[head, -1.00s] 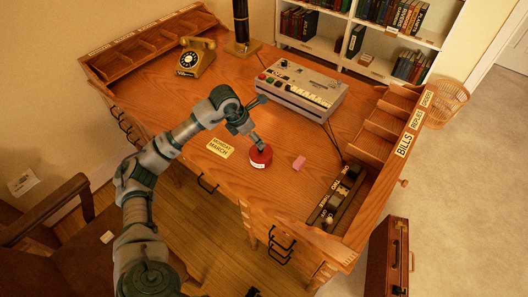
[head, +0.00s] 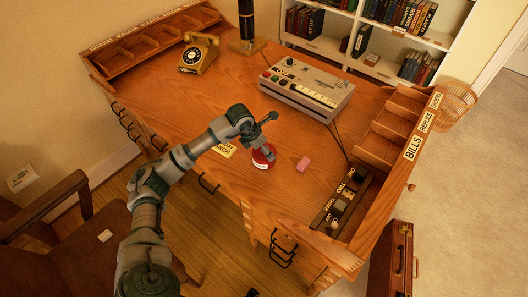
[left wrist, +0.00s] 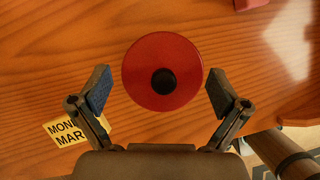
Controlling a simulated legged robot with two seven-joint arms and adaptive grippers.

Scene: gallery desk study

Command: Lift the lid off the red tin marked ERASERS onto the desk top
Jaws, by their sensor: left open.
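The red tin (head: 262,161) stands near the desk's front edge, with a small pale label on its front too small to read. From above, the left wrist view shows its round red lid (left wrist: 143,66) with a black knob (left wrist: 163,82) at the centre. The lid sits on the tin; the tin's sides are hidden from above. My left gripper (head: 266,151) is over the tin, pointing down. Its fingers (left wrist: 159,90) are open, one on each side of the lid, with gaps between pads and rim. My right gripper is not in view.
A pink block (head: 304,164) lies right of the tin. A yellow card (head: 229,151) lies left, partly behind my arm. Bare desk top (head: 285,135) lies between.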

